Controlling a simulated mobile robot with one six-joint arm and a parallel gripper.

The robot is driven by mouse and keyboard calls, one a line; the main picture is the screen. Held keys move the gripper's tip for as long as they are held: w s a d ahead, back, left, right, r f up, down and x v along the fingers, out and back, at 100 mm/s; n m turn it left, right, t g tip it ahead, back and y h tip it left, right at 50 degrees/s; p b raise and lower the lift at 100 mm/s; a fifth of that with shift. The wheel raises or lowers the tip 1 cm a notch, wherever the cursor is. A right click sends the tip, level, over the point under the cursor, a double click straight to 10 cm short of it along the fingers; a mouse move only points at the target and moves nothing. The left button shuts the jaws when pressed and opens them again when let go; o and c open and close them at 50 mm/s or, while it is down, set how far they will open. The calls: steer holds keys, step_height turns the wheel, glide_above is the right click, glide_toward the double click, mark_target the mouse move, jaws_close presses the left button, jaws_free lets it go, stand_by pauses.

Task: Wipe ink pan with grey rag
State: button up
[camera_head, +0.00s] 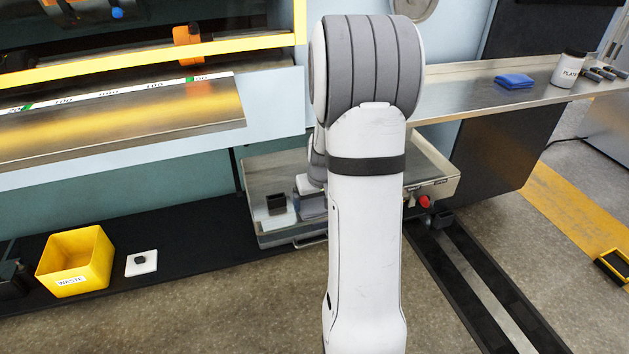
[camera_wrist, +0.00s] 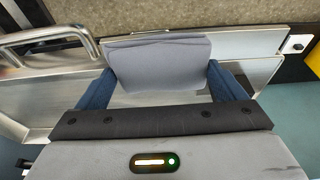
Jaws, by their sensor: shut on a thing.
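The ink pan (camera_head: 253,190) is a shallow metal tray with raised walls, low under the machine, partly hidden behind my arm. Its metal walls also show in the wrist view (camera_wrist: 262,72). My gripper (camera_wrist: 162,82) is shut on the grey rag (camera_wrist: 160,62), a flat grey piece held between its two blue fingers. The rag is over the pan, near one pan wall. I cannot tell whether it touches the pan floor. In the head view my arm hides most of the gripper and rag.
A dark block (camera_head: 276,204) shows inside the pan's left part.

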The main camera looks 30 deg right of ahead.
steer(key=shift+r, duration=0.95)
steer(key=shift+a+r+p, duration=0.15)
steer(key=shift+r+p, duration=1.95)
steer(key=shift+r, duration=0.35)
steer(key=shift+f, duration=0.1)
